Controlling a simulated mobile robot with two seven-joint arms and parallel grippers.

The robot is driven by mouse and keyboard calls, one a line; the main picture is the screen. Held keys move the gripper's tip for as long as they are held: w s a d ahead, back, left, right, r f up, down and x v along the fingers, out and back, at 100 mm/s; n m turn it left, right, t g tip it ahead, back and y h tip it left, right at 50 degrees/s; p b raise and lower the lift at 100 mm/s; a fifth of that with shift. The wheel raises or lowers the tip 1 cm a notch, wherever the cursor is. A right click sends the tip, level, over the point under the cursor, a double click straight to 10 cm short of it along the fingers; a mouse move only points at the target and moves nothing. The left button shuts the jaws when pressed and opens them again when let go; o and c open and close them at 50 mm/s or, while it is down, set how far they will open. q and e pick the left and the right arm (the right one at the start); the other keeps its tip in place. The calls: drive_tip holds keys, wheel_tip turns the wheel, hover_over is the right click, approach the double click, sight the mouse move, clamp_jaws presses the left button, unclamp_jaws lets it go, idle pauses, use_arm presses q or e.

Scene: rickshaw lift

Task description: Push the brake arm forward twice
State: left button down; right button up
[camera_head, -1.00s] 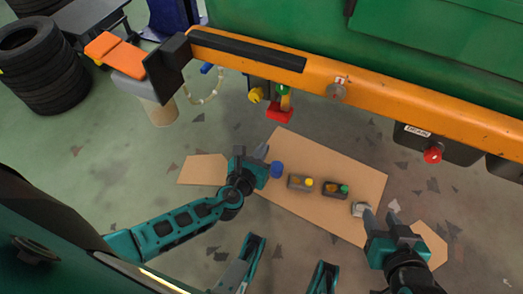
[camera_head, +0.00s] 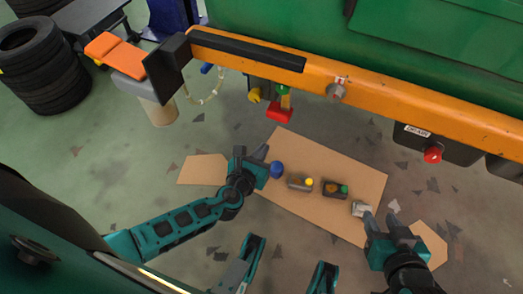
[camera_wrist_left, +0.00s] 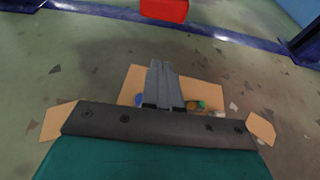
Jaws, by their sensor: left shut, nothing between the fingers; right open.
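A red block (camera_head: 279,115) hangs below the orange beam, under a green and yellow piece (camera_head: 285,96); I cannot tell for sure that this is the brake arm. The red block also shows at the top of the left wrist view (camera_wrist_left: 165,10), beyond my fingertips. My left gripper (camera_head: 262,153) is shut and empty, below and left of the red block and apart from it. Its closed fingers show in the left wrist view (camera_wrist_left: 160,75). My right gripper (camera_head: 382,222) is open over the lower right of the cardboard, near a small grey piece (camera_head: 361,208).
The orange beam (camera_head: 420,108) of the green vehicle (camera_head: 300,30) crosses above. A yellow hook-like part (camera_head: 255,96) and a red button (camera_head: 433,154) are mounted there. Cardboard (camera_head: 300,212) on the floor bears small coloured parts. Tyres (camera_head: 45,75) stand far left.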

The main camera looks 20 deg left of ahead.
idle(0.4)
use_arm(q)
drive_tip(key=r+m+g+h+p, duration=0.1)
drive_tip(key=m+h, duration=0.1)
drive_tip(key=m, duration=0.5)
drive_tip(key=s+m+g+h+p, duration=0.1)
drive_tip(key=m+g+h, duration=0.1)
drive_tip(key=m, duration=0.6)
drive_tip(key=s+a+r+m+g+h+p, duration=0.1)
drive_tip(key=m+g+h, duration=0.1)
drive_tip(key=m, duration=0.6)
drive_tip(key=shift+r+p, duration=0.3)
drive_tip(key=shift+p, duration=0.1)
